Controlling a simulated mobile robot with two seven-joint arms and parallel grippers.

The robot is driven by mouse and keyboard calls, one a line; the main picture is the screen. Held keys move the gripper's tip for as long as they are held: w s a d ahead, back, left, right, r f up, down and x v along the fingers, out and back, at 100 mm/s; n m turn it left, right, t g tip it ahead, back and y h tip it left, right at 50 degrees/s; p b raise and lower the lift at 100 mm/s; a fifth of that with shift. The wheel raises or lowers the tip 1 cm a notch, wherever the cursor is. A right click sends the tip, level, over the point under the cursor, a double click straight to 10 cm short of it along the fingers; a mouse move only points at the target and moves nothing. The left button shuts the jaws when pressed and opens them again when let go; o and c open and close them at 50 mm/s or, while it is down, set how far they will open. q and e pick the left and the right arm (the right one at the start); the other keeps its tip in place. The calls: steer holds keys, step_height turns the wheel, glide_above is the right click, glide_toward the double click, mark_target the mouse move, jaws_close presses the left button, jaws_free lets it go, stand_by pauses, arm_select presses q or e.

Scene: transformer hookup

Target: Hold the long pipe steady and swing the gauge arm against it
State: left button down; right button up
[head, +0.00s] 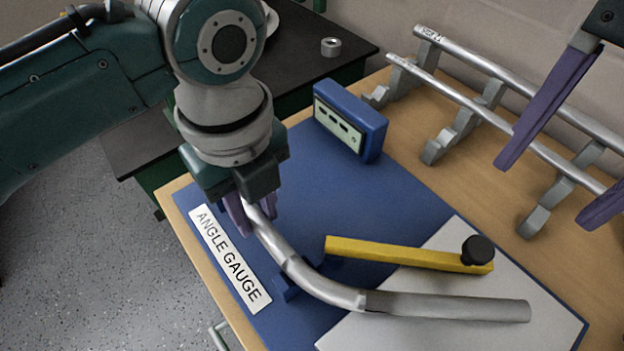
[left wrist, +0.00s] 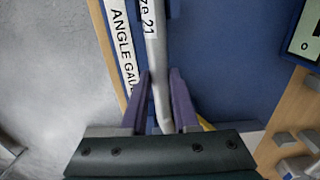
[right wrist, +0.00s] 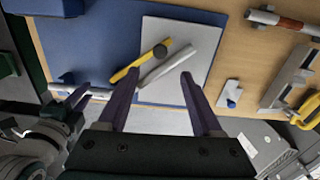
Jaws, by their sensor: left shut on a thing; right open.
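The long pipe (head: 440,307) is a bent grey metal tube lying across the blue angle gauge board (head: 240,190), its far leg over a pale plate (head: 450,275). My left gripper (head: 245,222) is shut on its upper left end. The left wrist view shows the pipe (left wrist: 153,55) between the purple fingers (left wrist: 160,85). The yellow gauge arm (head: 385,252), with a black knob (head: 478,250), lies beside the pipe with a wedge-shaped gap between them. My right gripper (head: 545,190) is open and empty, to the right of the knob; its wrist view shows the gauge arm (right wrist: 126,72) and pipe (right wrist: 168,66) beyond its fingers.
A blue box with a display (head: 350,120) stands at the board's back edge. A grey rack (head: 455,130) holding straight pipes (head: 470,103) stands at the back right, near my right gripper. A dark table (head: 300,50) is behind. Bare wood (head: 480,200) lies between board and rack.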

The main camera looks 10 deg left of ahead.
mark_target(482, 247)
steer(key=shift+m, duration=0.6)
step_height(482, 247, down, 11)
jaws_close()
stand_by(0.4)
stand_by(0.9)
